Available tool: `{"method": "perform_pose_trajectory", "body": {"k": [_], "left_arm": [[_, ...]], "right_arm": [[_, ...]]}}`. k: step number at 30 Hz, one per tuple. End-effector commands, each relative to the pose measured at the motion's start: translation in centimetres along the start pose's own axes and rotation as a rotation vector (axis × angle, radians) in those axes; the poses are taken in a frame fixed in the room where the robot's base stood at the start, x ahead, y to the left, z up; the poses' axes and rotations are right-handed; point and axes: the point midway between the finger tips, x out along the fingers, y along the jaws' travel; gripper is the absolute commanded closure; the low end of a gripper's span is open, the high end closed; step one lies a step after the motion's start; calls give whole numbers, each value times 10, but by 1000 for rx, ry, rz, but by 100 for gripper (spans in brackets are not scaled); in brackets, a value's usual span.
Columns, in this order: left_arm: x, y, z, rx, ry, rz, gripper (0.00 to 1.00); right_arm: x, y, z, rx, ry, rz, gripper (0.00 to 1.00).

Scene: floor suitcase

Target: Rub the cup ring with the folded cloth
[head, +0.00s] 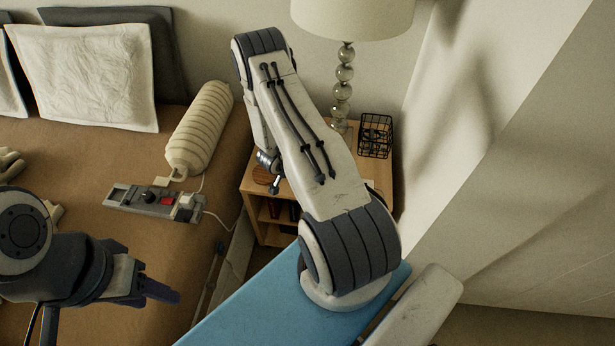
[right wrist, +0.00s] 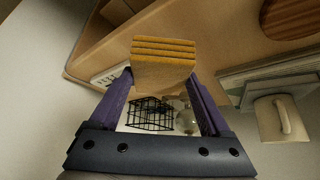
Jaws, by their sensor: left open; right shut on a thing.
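The folded cloth (right wrist: 164,68) is a yellow-orange layered pad in the right wrist view. My right gripper (right wrist: 164,85) is shut on it, one purple finger on each side. The wooden nightstand (head: 256,187) stands below the lamp in the head view; its pale top also shows in the right wrist view (right wrist: 225,35). I cannot make out the cup ring; my right arm covers part of the nightstand top in the head view. Whether the cloth touches the top is unclear. My left gripper (head: 150,284) is open and empty over the bed at lower left.
A wire basket (head: 376,136) and a lamp (head: 343,92) stand at the nightstand's back. A brown disc (head: 262,174) lies near its left edge. A light mug (right wrist: 280,118) shows in the right wrist view. The bed (head: 90,155) holds pillows and a control panel (head: 155,201).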

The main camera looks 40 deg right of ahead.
Motion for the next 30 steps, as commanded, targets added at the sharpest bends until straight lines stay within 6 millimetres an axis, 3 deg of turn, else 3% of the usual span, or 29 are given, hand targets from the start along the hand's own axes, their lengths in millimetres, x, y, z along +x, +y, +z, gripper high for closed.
{"method": "perform_pose_trajectory", "body": {"k": [10,30], "left_arm": [[-29,2,-1,0,0,0,50],[-29,2,-2,0,0,0,50]], "right_arm": [[-27,1,-20,3,0,2,63],[-27,1,-20,3,0,2,63]]}}
